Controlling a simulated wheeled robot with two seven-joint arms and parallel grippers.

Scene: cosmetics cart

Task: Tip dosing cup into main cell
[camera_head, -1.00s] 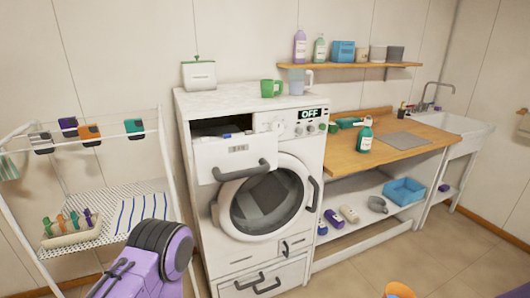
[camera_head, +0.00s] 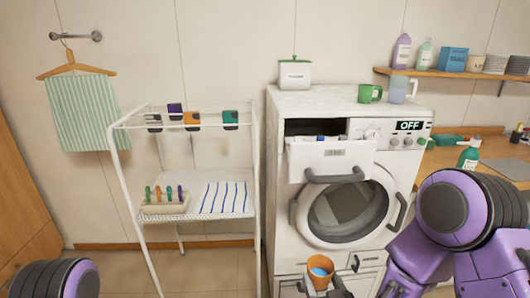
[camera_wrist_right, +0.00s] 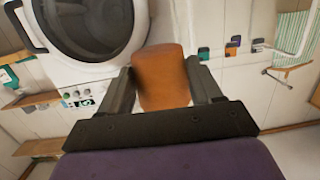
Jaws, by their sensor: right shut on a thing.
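An orange dosing cup (camera_head: 319,275) with blue contents is held upright in my right gripper (camera_head: 326,287), low in front of the washing machine. In the right wrist view the orange cup (camera_wrist_right: 162,78) sits between the two fingers of the gripper (camera_wrist_right: 160,85), which is shut on it. The detergent drawer (camera_head: 330,160) of the washer is pulled open above and behind the cup. Its compartments show only as a narrow strip, so I cannot make out the main cell. My left gripper is out of view; only part of my left arm shows at bottom left.
The washer (camera_head: 350,104) has its round door shut, and the drawer handle (camera_head: 337,176) sticks out in front. A green mug (camera_head: 368,94) and a clear jug (camera_head: 398,90) stand on top. A white drying rack (camera_head: 258,170) stands to the left. The wooden counter (camera_head: 488,150) is at right.

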